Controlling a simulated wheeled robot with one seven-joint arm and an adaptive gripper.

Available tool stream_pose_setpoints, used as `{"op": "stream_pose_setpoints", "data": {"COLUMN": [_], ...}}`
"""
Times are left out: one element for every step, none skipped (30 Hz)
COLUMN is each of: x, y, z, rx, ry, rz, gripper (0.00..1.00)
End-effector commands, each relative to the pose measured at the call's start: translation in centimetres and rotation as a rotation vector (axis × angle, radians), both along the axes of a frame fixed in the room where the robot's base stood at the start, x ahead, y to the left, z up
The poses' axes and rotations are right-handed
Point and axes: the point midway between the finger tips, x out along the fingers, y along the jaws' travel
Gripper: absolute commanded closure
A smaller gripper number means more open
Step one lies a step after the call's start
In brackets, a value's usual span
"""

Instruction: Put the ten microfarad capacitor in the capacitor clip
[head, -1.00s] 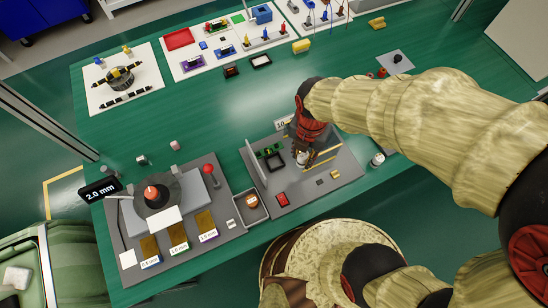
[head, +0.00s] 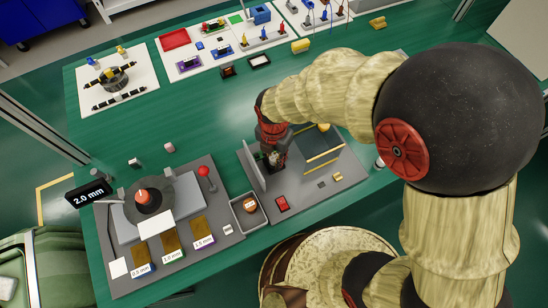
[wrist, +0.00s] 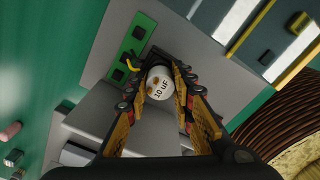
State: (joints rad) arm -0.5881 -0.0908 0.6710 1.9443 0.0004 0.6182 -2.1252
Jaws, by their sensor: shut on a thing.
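The ten microfarad capacitor (wrist: 160,88) is a pale cylinder marked "10 uF" in the wrist view. My gripper (wrist: 161,80) is shut on it, with one finger on each side, and its labelled end faces the camera. A black frame (wrist: 153,56), which looks like the capacitor clip, shows just beyond the capacitor, beside a green circuit board (wrist: 131,48). The capacitor hides part of the black frame, and I cannot tell whether it touches or sits in it. In the head view my gripper (head: 272,160) is low over the grey board and covers the clip area.
An upright pale panel (head: 252,165) stands close left of my gripper. The grey mat (head: 312,190) holds yellow bars, a red part (head: 282,203) and small pieces. A bin with an orange item (head: 249,206) lies at front left.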

Motion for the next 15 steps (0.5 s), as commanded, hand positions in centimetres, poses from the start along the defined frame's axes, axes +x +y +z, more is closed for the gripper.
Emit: {"op": "stream_pose_setpoints", "data": {"x": [0.06,0.06,0.06,0.06,0.06,0.06,0.04,0.04,0.04,0.03,0.03,0.03,0.03,0.03,0.03], "y": [0.03,0.04,0.04,0.03,0.03,0.03,0.02,0.02,0.01,0.01,0.01,0.01,0.01,0.01,0.01], "z": [-0.11,-0.06,0.00,0.02,0.02,0.03,0.00,-0.05,-0.17,-0.27,-0.36,-0.28,-0.27,-0.27,-0.26], "rx": [0.000,0.001,0.001,0.001,0.001,0.001,0.000,0.000,0.000,0.001,0.001,0.000,0.000,0.000,0.000], "ry": [-0.001,-0.002,-0.002,-0.002,-0.002,-0.002,-0.001,-0.001,-0.001,0.000,0.000,-0.001,-0.001,-0.001,-0.001], "rz": [0.000,0.000,0.000,0.000,0.000,0.000,0.000,0.000,0.000,0.000,0.000,0.000,0.000,0.000,0.000], "gripper": [1.00,1.00,1.00,1.00,1.00,1.00,1.00,1.00,1.00,1.00,1.00,0.74,0.72,0.70,0.68]}}
